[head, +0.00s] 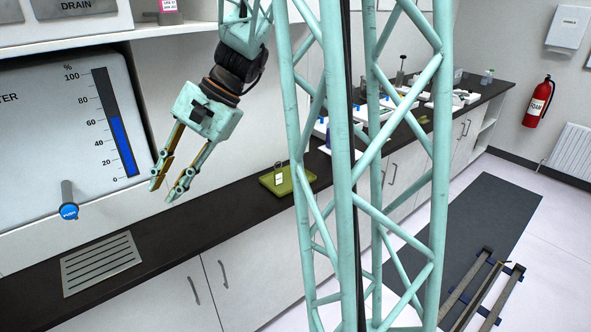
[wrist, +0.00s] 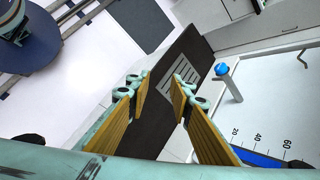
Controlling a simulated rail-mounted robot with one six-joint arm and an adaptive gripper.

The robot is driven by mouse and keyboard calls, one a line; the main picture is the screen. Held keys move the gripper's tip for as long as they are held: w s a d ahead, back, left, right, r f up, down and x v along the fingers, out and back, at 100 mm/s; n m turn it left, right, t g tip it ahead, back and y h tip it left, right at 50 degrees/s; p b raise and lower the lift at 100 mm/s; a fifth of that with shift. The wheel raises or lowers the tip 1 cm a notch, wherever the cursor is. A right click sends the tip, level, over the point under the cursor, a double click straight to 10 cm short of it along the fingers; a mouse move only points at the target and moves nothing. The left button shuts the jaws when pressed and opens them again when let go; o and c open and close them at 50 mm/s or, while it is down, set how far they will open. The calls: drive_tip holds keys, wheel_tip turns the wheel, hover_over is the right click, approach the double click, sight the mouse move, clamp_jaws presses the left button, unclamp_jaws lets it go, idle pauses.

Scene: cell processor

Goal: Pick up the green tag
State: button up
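My gripper (head: 167,186) hangs in front of the wall panel at the left of the head view, above the dark counter. Its two fingers are apart with nothing between them. In the wrist view my gripper (wrist: 160,84) also shows open and empty. A flat olive-green piece (head: 298,182) lies on the counter, right of my gripper and apart from it. A small pale upright piece with a thin loop (head: 279,177) stands on it. I cannot tell whether either is the green tag. Neither shows in the wrist view.
The panel (head: 60,110) has a blue level bar and a blue-tipped tap (head: 69,212). A slotted drain plate (head: 101,263) lies on the counter. A pink-labelled item (head: 169,12) stands on the shelf. Labware crowds the far counter; a fire extinguisher (head: 538,103) hangs at right.

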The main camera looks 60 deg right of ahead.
drive_tip(key=w+d+f+m+t, duration=0.25)
drive_tip(key=d+f+m, duration=0.2)
drive_tip(key=d, duration=0.45)
drive_tip(key=w+d+f+m+t, duration=0.1)
drive_tip(key=d+f+m+t, duration=0.3)
drive_tip(key=d, duration=0.4)
drive_tip(key=w+d+f+m+t, duration=0.2)
drive_tip(key=d+m+t, duration=0.3)
drive_tip(key=d, duration=0.4)
drive_tip(key=s+d+f+m+h, duration=0.4)
drive_tip(key=d+f, duration=0.1)
drive_tip(key=d, duration=0.4)
drive_tip(key=s+d+f+m+t+h, duration=0.1)
drive_tip(key=s+d+f+m+h, duration=0.2)
drive_tip(key=d, duration=0.6)
drive_tip(key=s+d+f+m+t+h, duration=0.1)
drive_tip(key=s+d+f+m+h, duration=0.3)
drive_tip(key=d, duration=0.5)
drive_tip(key=s+f+m, duration=0.1)
drive_tip(key=s+f, duration=0.1)
drive_tip(key=s, duration=0.1)
drive_tip(key=shift+s+d+f+h, duration=0.15)
drive_tip(key=shift+d+f+h, duration=0.05)
drive_tip(key=shift+f+h, duration=0.15)
drive_tip(key=shift+x, duration=4.3)
